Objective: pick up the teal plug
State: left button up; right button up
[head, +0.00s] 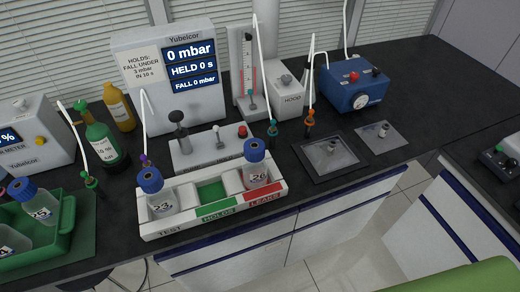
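The teal plug (272,128) stands upright at the middle of the bench, behind the bottle rack. A white tube rises from its top. It is in front of the flow meter column and left of the orange plug (309,117). Its lower end is small, and I cannot tell what it rests in. Neither of my grippers is in view.
The white rack (214,211) holds blue-capped bottles 23 (161,204) and 26 (256,173); its middle slot is empty. A valve block (205,150) stands behind it. Purple (145,161) and green (90,182) plugs are to the left. A blue pump (352,86) is at back right.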

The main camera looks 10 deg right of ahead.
aim_at(273, 122)
jog(key=l+u, duration=0.35)
jog(key=k+l+u, duration=0.1)
jog(key=l+u, duration=0.25)
jog(key=l, duration=0.2)
jog(key=k+l+u, duration=0.1)
jog(key=l+u, duration=0.25)
jog(key=k+l+u, duration=0.15)
jog(key=l+u, duration=0.2)
jog(key=l, duration=0.1)
